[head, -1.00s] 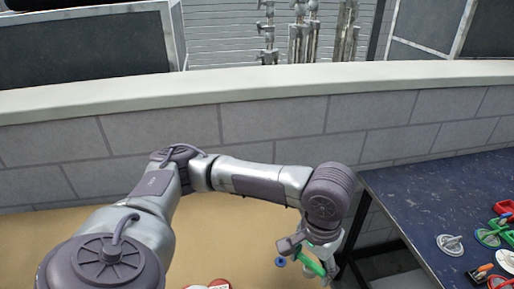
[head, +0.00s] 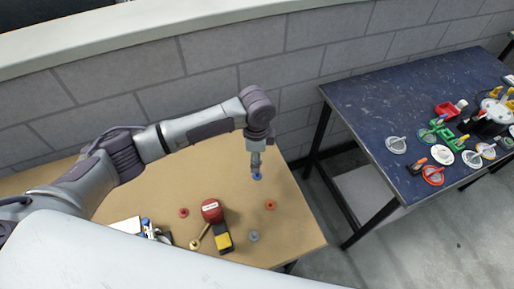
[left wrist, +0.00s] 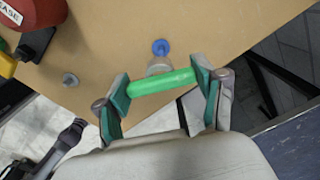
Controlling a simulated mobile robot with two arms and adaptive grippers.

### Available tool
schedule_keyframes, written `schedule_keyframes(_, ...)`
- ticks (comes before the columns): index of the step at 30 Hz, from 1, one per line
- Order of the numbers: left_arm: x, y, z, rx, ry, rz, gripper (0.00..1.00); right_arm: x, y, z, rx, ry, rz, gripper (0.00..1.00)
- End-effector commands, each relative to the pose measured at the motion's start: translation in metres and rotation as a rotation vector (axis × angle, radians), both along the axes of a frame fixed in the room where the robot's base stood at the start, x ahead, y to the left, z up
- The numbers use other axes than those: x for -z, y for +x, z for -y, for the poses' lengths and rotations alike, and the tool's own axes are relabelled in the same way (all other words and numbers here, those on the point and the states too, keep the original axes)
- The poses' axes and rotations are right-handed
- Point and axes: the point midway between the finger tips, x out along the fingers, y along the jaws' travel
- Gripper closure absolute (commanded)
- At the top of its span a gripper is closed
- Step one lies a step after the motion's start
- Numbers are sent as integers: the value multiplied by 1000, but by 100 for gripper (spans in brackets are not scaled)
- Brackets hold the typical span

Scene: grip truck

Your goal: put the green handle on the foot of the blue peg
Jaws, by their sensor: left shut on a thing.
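The green handle (left wrist: 160,82) lies crosswise between the two fingers of my left gripper (left wrist: 163,92) in the left wrist view, and the gripper is shut on it. A pale grey round piece (left wrist: 158,67) shows just beyond the handle; I cannot tell if it belongs to it. The blue peg (left wrist: 160,47) is on the tan table just past that, apart from the handle in the picture. In the head view my left gripper (head: 256,160) points down close to the blue peg (head: 257,177); the handle is not clear there. My right gripper is not in view.
On the tan table (head: 290,225) are a red peg (head: 183,212), an orange peg (head: 271,204), a grey peg (head: 253,236) and a red, black and yellow device (head: 212,212). A dark blue table (head: 365,110) with several coloured tools stands right, across a gap. A grey wall (head: 190,75) runs behind.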

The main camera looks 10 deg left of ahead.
Motion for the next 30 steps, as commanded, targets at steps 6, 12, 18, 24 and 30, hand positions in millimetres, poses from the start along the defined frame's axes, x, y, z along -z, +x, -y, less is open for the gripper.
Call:
schedule_keyframes(6, 9, 3, 3, 86, 1, 2, 68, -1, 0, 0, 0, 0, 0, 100)
schedule_keyframes(12, 22, 3, 3, 85, 1, 2, 68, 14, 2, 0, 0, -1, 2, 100)
schedule_keyframes(18, 41, 2, 3, 84, 1, 2, 68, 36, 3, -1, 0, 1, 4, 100)
schedule_keyframes(24, 50, 2, 3, 83, 1, 0, 68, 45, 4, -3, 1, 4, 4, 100)
schedule_keyframes(30, 54, 3, 3, 83, 0, 2, 68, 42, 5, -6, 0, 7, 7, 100)
